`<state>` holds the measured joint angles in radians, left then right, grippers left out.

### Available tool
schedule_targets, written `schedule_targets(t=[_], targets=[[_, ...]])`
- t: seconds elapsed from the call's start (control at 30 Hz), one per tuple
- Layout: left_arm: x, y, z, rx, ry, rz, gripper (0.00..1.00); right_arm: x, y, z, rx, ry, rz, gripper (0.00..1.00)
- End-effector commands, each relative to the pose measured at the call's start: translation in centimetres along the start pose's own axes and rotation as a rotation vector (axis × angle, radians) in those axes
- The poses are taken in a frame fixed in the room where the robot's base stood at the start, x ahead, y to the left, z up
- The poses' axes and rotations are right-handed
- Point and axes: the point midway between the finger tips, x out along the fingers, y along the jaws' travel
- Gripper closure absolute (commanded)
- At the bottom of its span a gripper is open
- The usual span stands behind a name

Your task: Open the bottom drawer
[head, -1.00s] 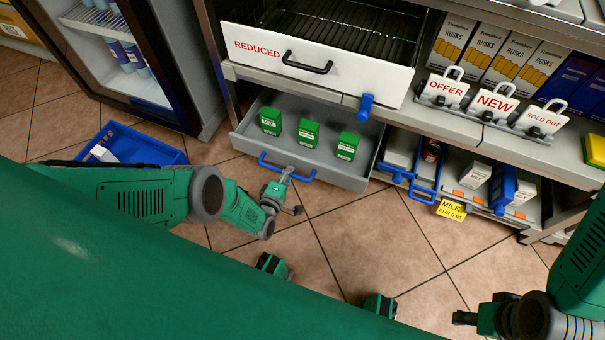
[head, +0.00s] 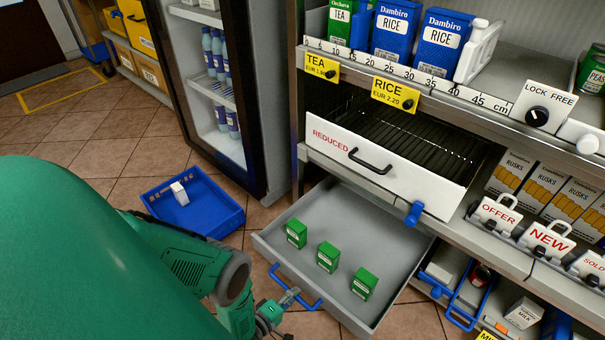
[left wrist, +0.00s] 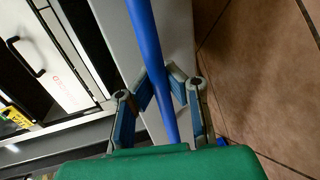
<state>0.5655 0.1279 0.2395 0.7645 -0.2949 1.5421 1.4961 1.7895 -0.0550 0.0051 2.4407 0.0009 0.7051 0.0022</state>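The bottom drawer (head: 275,240) is a grey tray, pulled out below the white REDUCED drawer (head: 385,160). Three small green boxes stand in it, one of them the middle box (head: 328,257). Its blue bar handle (head: 275,271) is on the front edge. My left gripper (head: 290,297) is at this handle. In the left wrist view the fingers (left wrist: 165,78) close in on both sides of the blue handle (left wrist: 146,35), with their tips against or very near it. My right gripper is out of view.
A blue crate (head: 225,222) with a small white box stands on the floor at left, by the glass-door fridge (head: 268,100). Shelves with rice, tea and rusks rise above and to the right. Blue-handled bins (head: 460,318) sit right of the drawer. Tiled floor lies at left.

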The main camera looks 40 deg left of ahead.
Motion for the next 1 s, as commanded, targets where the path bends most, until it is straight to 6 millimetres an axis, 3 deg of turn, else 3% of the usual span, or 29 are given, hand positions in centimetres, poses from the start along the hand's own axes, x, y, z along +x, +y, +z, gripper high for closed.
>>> schedule_targets(t=[0.2,0.73,0.8,0.83,1.0], targets=[[-1.34,-0.62,-0.04,0.001,0.002,-0.012,1.00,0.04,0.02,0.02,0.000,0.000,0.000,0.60],[-1.61,-0.66,0.00,0.000,0.001,-0.012,1.00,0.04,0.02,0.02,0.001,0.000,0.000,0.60],[-1.60,-0.64,0.00,0.001,0.001,-0.011,0.72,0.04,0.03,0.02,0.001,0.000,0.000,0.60],[-1.58,-0.62,-0.01,0.001,0.001,-0.010,0.67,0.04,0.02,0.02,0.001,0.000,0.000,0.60],[-1.48,-0.47,-0.01,0.001,0.001,-0.006,0.67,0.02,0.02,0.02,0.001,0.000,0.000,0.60]])
